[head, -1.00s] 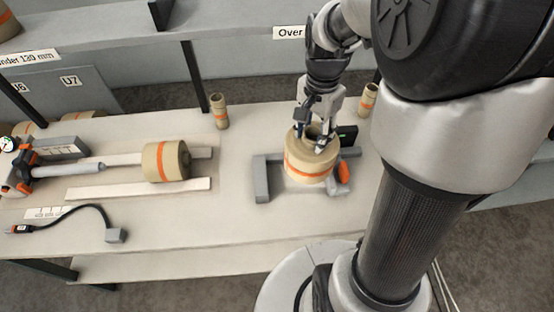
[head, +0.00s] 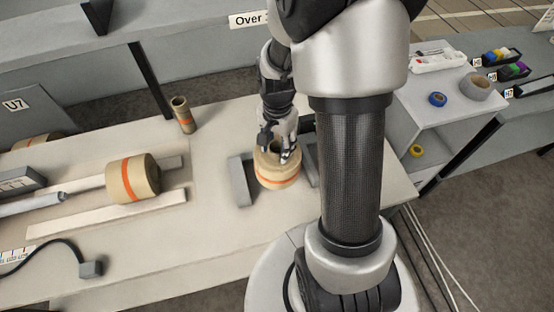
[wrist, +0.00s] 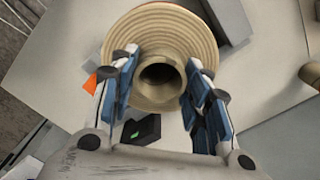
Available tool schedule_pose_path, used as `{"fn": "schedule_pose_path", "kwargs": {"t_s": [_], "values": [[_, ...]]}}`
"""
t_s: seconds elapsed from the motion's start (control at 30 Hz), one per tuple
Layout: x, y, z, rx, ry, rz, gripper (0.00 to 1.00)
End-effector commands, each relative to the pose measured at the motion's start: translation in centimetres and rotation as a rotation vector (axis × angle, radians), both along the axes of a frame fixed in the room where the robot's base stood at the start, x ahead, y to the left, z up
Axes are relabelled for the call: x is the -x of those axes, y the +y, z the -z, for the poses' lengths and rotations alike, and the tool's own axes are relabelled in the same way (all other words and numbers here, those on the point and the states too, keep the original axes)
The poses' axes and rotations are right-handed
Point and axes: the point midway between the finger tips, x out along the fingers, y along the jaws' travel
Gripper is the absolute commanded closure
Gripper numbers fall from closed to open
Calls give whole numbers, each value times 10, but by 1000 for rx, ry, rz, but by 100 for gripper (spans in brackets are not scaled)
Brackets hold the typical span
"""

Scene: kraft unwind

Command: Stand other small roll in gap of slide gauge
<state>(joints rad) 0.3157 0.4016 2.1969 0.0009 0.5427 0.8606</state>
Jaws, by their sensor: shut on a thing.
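A tan paper roll (head: 279,172) with an orange stripe stands upright between the grey left jaw (head: 241,181) and right jaw (head: 311,160) of the slide gauge. My gripper (head: 279,148) points down at its top. In the wrist view my gripper (wrist: 160,85) is shut on the roll's raised core (wrist: 161,76), with a finger on each side. The roll's wound face (wrist: 160,28) shows around the core. I cannot tell whether its base touches the gauge. My arm hides part of the gauge's right side. An orange part of the gauge (wrist: 91,83) shows beside the roll.
A thin core tube (head: 183,115) stands at the back. A side table (head: 440,115) with tape rolls is at the right. Bare bench lies in front of the gauge.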

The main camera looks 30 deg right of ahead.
Motion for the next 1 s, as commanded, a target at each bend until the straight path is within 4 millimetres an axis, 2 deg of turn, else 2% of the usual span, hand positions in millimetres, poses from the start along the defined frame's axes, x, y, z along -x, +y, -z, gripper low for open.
{"fn": "schedule_pose_path", "kwargs": {"t_s": [0.07,0.33,0.57,0.97,1.0], "values": [[-1,0,11,1,-1,0,100],[-1,0,27,1,-1,0,100],[0,0,58,0,0,0,100],[-1,0,62,1,-3,0,100],[0,0,64,1,-1,0,56]]}}
